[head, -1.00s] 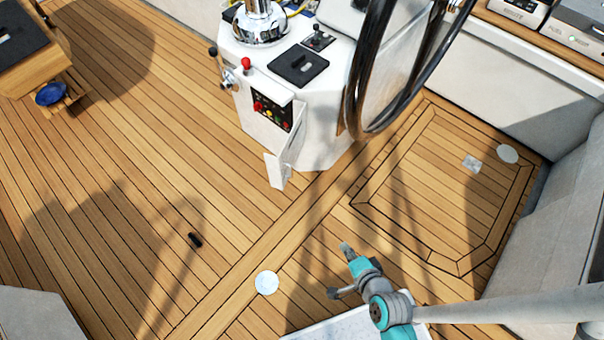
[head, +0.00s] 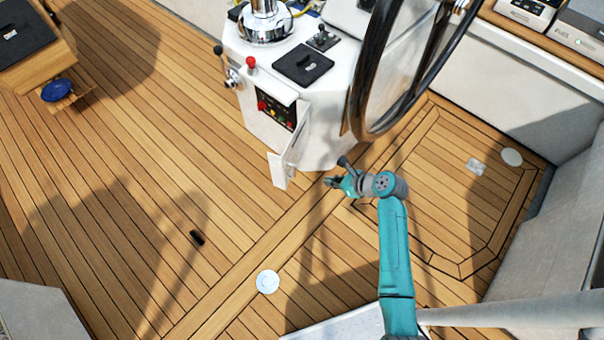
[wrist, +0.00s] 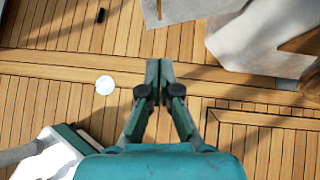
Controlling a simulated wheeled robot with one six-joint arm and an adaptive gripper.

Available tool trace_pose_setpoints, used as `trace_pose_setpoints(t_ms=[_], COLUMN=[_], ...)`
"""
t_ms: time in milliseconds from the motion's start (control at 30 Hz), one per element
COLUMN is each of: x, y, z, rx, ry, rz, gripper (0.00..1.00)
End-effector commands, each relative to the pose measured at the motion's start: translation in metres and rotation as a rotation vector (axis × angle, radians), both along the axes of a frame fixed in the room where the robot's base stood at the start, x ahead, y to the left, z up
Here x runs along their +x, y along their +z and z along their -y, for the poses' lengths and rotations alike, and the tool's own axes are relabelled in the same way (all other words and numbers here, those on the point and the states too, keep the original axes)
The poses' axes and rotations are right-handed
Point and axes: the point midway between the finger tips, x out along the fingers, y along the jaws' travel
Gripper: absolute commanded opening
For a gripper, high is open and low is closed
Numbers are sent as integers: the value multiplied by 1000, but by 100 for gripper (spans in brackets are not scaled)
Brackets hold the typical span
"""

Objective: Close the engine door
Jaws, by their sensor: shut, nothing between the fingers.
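The engine door (head: 281,168) is a small white panel low on the front of the white pedestal. A white panel that looks like the door (wrist: 175,10) shows at the top, beyond the fingertips.
The steering wheel (head: 375,70) rises on the pedestal's right side, above my arm. A small black object (head: 197,237) and a pale disc (head: 267,282) lie on the deck. The deck left of the door is clear.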

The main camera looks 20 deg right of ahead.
Motion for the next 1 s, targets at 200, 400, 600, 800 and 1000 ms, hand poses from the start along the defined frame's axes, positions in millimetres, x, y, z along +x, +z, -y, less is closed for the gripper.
trace_pose_setpoints(t_ms=[200, 400, 600, 800, 1000], x=[16, 38, 60, 79, 86], y=[-19, -45, -66, -66, -66], z=[-14, -32, -49, -64, -70], rx=[0, -1, -2, -3, -2], ry=[4, 3, 5, 3, 2], rz=[-1, 0, 1, 2, 1], gripper=[0, 0, 0, 0, 0])
